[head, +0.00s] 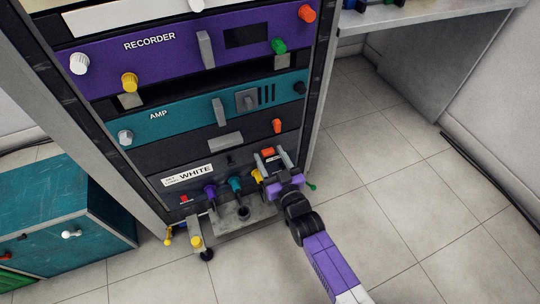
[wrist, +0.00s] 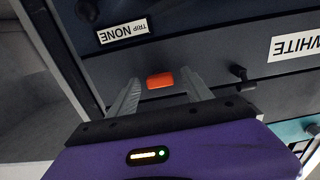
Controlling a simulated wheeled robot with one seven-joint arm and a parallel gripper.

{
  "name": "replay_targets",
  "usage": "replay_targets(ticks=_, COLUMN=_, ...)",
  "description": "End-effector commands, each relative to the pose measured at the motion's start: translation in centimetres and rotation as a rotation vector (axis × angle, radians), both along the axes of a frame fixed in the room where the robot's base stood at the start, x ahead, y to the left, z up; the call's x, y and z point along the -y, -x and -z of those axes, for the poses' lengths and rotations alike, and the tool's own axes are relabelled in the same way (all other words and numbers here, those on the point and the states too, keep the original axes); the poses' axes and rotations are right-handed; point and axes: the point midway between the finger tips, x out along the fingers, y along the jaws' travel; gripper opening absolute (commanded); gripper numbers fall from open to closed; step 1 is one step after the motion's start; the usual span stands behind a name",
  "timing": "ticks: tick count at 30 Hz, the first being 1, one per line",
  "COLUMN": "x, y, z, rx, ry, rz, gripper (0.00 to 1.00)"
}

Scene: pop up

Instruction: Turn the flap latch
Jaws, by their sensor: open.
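A small orange-red block (wrist: 160,80), which may be the flap latch, sits on the dark lower panel of the rack. It also shows in the head view (head: 268,152). My gripper (wrist: 160,88) is open in front of it, with one finger on each side of the block and a visible gap on both sides. In the head view my gripper (head: 270,160) is at the lower right of the rack, close to the panel. I cannot tell whether the fingertips touch the panel. Part of the panel behind my gripper is hidden.
The label WHITE (head: 195,172) and purple, teal and yellow knobs (head: 235,184) are left of my gripper. The RECORDER (head: 150,55) and AMP (head: 170,112) units are above. A teal cabinet (head: 60,205) stands left. The tiled floor (head: 410,190) on the right is clear.

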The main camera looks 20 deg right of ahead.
Motion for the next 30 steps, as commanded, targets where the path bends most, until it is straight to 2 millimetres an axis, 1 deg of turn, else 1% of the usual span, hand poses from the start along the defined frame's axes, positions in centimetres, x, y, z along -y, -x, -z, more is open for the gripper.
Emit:
replay_targets(ticks=9, x=0.0, y=4.9, z=-0.2, rx=-0.003, ry=0.0, rz=0.0, gripper=0.58)
replay_targets(ticks=12, x=0.0, y=6.2, z=-0.1, rx=-0.003, ry=0.0, rz=0.0, gripper=0.58)
replay_targets(ticks=15, x=0.0, y=7.1, z=-0.1, rx=-0.002, ry=0.0, rz=0.0, gripper=0.58)
replay_targets(ticks=19, x=0.0, y=7.4, z=-0.1, rx=0.0, ry=0.001, rz=0.0, gripper=0.58)
replay_targets(ticks=30, x=0.0, y=7.4, z=0.0, rx=0.0, ry=0.0, rz=0.0, gripper=0.58)
